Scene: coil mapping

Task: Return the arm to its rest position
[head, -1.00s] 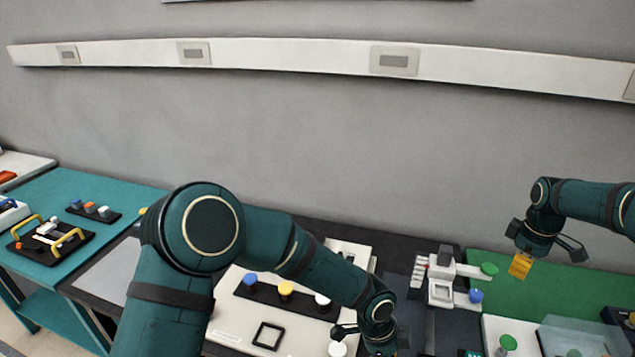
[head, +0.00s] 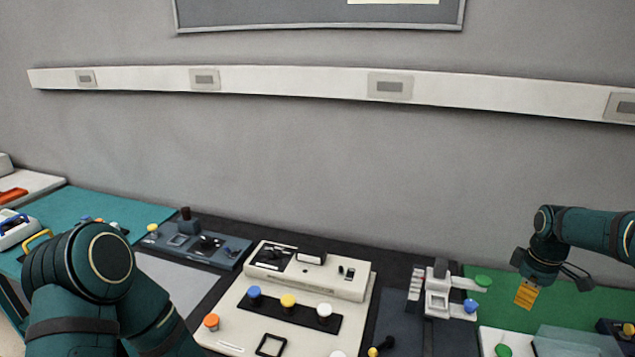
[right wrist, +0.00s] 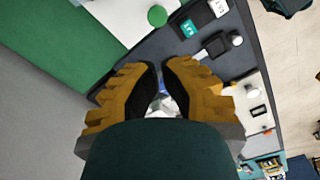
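My left arm (head: 88,280) shows at the bottom left of the head view, its elbow bent and its lower part cut off by the frame edge. Its gripper is out of the picture. My right arm (head: 600,233) comes in from the right edge. My right gripper (head: 525,296) hangs above the green mat (head: 590,288), pointing down, its orange pads together and nothing seen in it. In the right wrist view its two dark-and-orange fingers (right wrist: 162,85) stand close together at their tips, with only a slim gap.
A cream panel (head: 232,318) with coloured knobs lies mid-table, a blue-grey device (head: 235,250) behind left. A white-and-grey fixture (head: 437,297) stands left of the right gripper. A teal table (head: 120,209) is at left. A wall rail (head: 290,80) runs behind.

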